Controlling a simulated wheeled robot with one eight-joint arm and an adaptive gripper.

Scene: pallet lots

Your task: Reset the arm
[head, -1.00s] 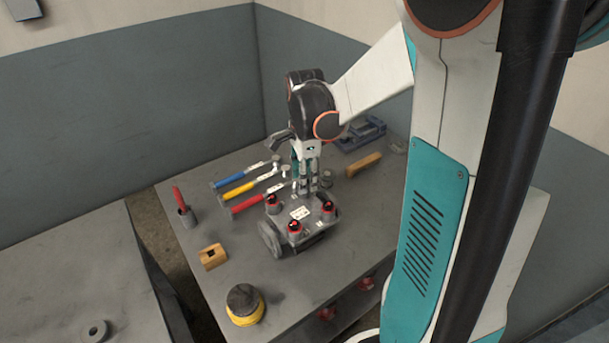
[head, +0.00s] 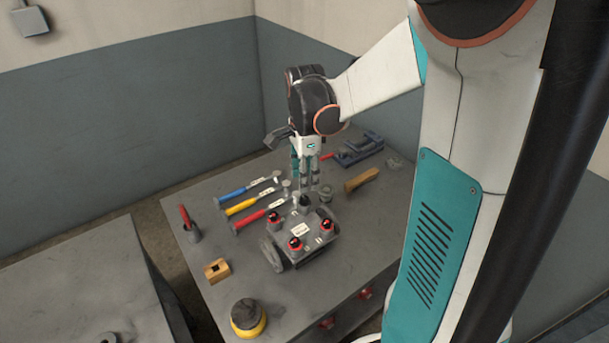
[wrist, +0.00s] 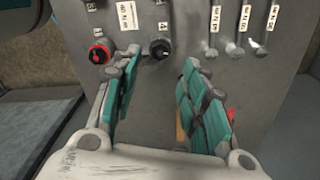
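My gripper (head: 307,178) points down above the table, just beyond the far edge of a grey block with several knobs (head: 300,246). In the wrist view my gripper (wrist: 162,62) has its two teal fingers spread apart, with nothing held between them. A black-topped knob (head: 304,202) stands upright at the block's far corner, below the fingertips. In the wrist view a black knob (wrist: 160,48) shows past the gap, apart from the fingers, and a red-ringed knob (wrist: 98,53) is left of it.
Hammers with blue, yellow and red handles (head: 262,215) lie left of my gripper. A blue vise-like tool (head: 358,150) and a wooden-handled piece (head: 361,179) lie right.

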